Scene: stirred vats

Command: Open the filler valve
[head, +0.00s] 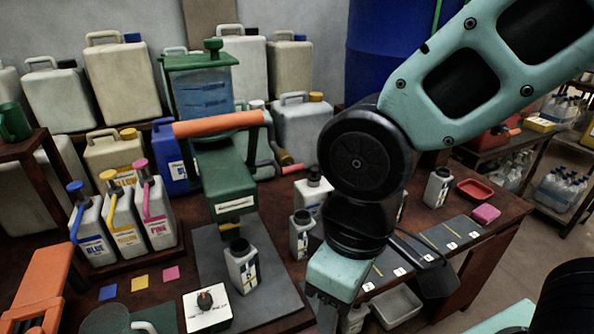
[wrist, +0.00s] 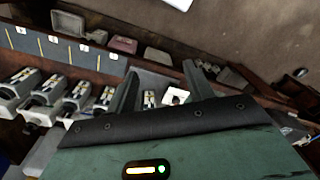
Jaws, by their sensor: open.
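The filler is a green machine (head: 222,170) with a clear tank of blue liquid (head: 203,95) on top. A long orange handle (head: 218,123) lies nearly level across its front; I take this as the valve lever. My gripper (head: 328,312) points down at the front edge of the table, right of that bottle and well apart from the handle. In the wrist view, my gripper (wrist: 160,85) is open, with nothing between its fingers. The handle is not clear there.
Blue, yellow and pink jugs (head: 125,215) stand left. More small bottles (head: 302,232) stand right of the filler. A red tray (head: 474,189) lies farther right. Large canisters (head: 122,82) line the back.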

